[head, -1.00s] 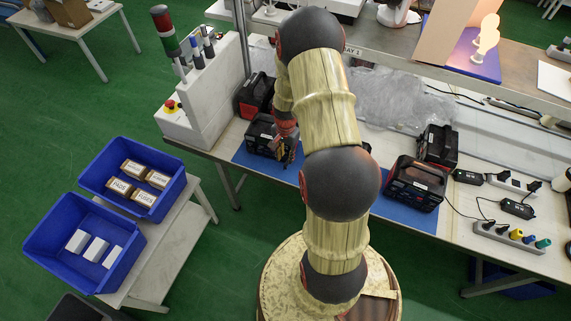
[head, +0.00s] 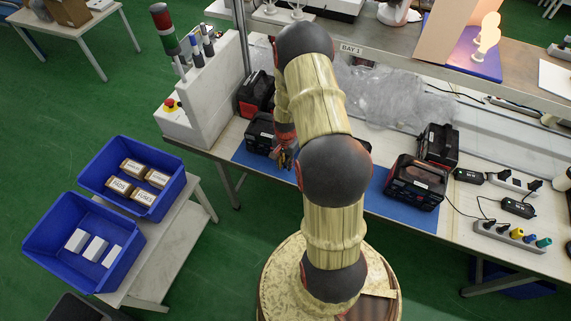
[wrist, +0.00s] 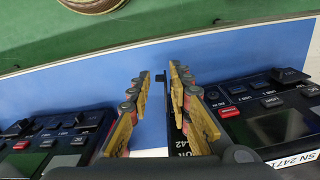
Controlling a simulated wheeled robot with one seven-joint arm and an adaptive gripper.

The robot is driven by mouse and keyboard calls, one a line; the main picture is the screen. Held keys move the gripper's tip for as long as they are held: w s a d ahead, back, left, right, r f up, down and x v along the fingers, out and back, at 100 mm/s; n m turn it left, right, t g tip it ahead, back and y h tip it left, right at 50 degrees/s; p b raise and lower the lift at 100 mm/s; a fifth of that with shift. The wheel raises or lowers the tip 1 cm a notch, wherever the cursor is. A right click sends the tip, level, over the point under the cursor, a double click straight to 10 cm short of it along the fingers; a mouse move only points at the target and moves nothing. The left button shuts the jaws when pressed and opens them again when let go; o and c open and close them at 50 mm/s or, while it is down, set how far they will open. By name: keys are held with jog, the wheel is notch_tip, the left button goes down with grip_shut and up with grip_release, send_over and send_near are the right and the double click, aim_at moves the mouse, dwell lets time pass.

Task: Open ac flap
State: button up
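In the head view my gripper (head: 285,158) is low over the bench, at the right side of a black power station (head: 259,134) on the blue mat. In the wrist view my fingers (wrist: 157,76) are apart, pointing down toward the blue mat. A narrow dark part (wrist: 172,118) with white lettering shows between them; I cannot tell whether they touch it. One black unit (wrist: 55,140) with a screen and a red button lies left of the fingers, and another (wrist: 260,110), marked SN 2471, lies right. I cannot make out an AC flap with certainty.
More power stations stand at the back left (head: 254,93), at the right (head: 415,182) and behind that one (head: 437,145). A signal-tower box (head: 205,95) borders the bench's left end. Plug strips (head: 510,237) lie at right. Blue bins (head: 85,245) stand on a side table.

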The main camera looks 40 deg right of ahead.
grip_shut()
dwell(0.4)
jog(key=n, duration=0.1)
jog(key=s+n+b, duration=0.1)
jog(key=n, duration=0.1)
jog(key=shift+s+d+n, duration=0.1)
jog(key=shift+d+n, duration=0.2)
jog(key=shift+d, duration=0.1)
jog(key=n, duration=0.2)
jog(key=s+d+n+b, duration=0.1)
jog(key=n, duration=0.1)
jog(key=shift+d, duration=0.2)
jog(key=shift+s+d+n, duration=0.1)
jog(key=shift+d+n, duration=0.2)
jog(key=shift+n, duration=0.65)
jog(key=shift+d+n, duration=0.3)
jog(key=shift+n, duration=0.65)
jog(key=shift+d, duration=0.1)
jog(key=shift+o, duration=1.4)
grip_release()
